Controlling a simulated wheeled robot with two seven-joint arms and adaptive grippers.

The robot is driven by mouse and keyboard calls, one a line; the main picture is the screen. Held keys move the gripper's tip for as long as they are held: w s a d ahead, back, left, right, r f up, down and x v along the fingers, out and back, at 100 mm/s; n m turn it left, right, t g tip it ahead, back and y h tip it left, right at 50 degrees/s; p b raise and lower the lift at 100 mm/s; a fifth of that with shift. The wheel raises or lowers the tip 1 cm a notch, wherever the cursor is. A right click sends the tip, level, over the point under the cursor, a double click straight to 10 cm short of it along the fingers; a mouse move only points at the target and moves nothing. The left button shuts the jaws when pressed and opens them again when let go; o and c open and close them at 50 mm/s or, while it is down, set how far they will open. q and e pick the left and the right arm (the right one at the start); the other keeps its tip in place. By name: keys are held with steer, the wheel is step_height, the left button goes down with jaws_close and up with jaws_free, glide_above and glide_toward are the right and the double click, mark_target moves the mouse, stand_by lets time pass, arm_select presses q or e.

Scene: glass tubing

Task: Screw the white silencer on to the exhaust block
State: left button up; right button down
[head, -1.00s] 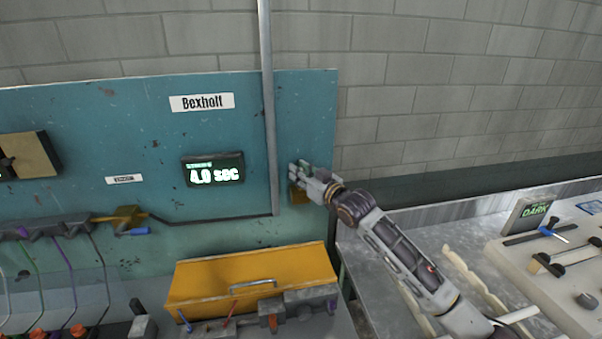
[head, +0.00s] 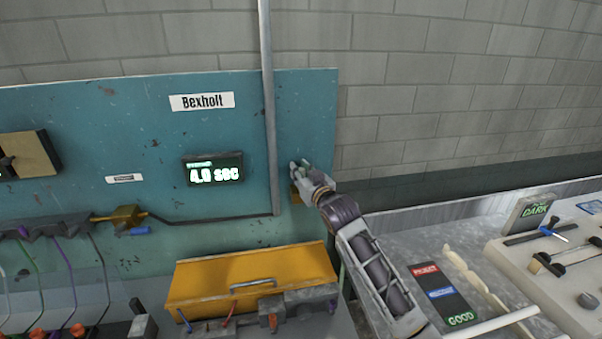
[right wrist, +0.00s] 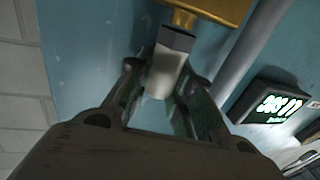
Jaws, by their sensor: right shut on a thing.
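The white silencer (right wrist: 161,73) is a pale cylinder with a grey hexagonal collar, seen in the right wrist view. My right gripper (right wrist: 163,88) is shut on its white body, one finger on each side. The collar meets the brass-coloured exhaust block (right wrist: 207,10) in that view; I cannot tell how deep any thread sits. In the head view my right gripper (head: 298,168) is at the right side of the teal panel, and the block (head: 294,195) shows just below it. The silencer is hidden there by the gripper. My left gripper is not in view.
A vertical grey pipe (head: 268,120) runs left of the gripper, with a lit display (head: 213,169) beyond it. A yellow box (head: 250,276) stands below. A grey bench at right carries a card (head: 444,294) and a pale fixture (head: 560,270). Open wall lies above right.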

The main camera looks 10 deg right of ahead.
steer(key=shift+r+m+h+b, duration=0.1)
steer(key=shift+m+h+b, duration=0.45)
steer(key=shift+m+h, duration=0.55)
steer(key=c, duration=1.3)
jaws_free()
steer(key=shift+w, duration=0.1)
steer(key=shift+o, duration=0.2)
steer(key=shift+n, duration=0.3)
steer(key=shift+n+y+p, duration=0.5)
steer(key=shift+y+p, duration=0.25)
steer(key=shift+y, duration=0.05)
steer(key=shift+n+y, duration=0.5)
steer(key=shift+y, duration=0.2)
steer(key=shift+s+d+n+g+y, duration=0.1)
steer(key=shift+n+g+y, duration=0.3)
steer(key=shift+y, duration=0.3)
steer(key=shift+s+n+g+y, duration=0.1)
steer(key=shift+n+g+y, duration=0.1)
steer(key=shift+n+y, duration=0.4)
steer(key=shift+n+g+y, duration=0.3)
steer(key=shift+n+y, duration=0.1)
steer(key=shift+y, duration=0.2)
